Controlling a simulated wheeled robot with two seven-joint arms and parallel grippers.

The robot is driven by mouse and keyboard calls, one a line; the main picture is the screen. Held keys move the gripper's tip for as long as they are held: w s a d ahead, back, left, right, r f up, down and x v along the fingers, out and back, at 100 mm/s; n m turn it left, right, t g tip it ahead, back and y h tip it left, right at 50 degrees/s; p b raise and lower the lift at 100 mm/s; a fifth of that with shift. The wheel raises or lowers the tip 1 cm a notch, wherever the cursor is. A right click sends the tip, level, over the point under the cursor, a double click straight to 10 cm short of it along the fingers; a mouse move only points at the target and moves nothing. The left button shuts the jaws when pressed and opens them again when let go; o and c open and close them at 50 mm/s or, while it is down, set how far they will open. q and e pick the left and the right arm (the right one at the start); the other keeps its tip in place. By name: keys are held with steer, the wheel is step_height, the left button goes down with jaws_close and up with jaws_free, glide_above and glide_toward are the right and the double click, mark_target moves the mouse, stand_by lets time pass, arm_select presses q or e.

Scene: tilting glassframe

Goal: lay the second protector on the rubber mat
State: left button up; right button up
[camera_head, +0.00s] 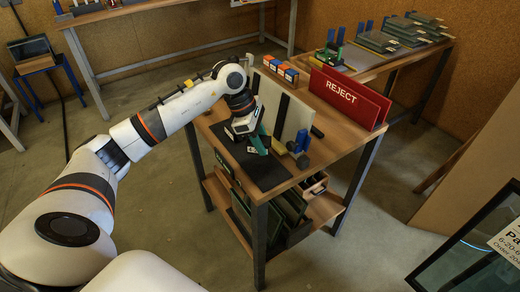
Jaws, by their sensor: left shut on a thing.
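My left gripper (258,142) reaches in from the left and is over the black rubber mat (268,176) on the wooden workbench. It is shut on a small protector, which is mostly hidden by the fingers. Green and pale parts show at the gripper's tip, and I cannot tell which of them belong to the protector. I cannot tell whether the protector touches the mat. Another protector cannot be made out clearly. My right gripper is out of view.
A blue clamp-like tool (301,141) stands right of the mat, near an upright pale panel (294,122). A red REJECT sign (348,97) and orange-and-blue boxes (283,71) stand at the bench's back. A dark framed glass pane (462,250) is at lower right.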

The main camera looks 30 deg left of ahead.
mark_target(266, 164)
arm_select(q)
step_height(266, 164, down, 5)
steer(key=shift+f, duration=0.1)
steer(key=o, duration=0.9)
steer(key=shift+o, duration=0.2)
steer(key=v, duration=1.2)
steer(key=shift+b, duration=0.35)
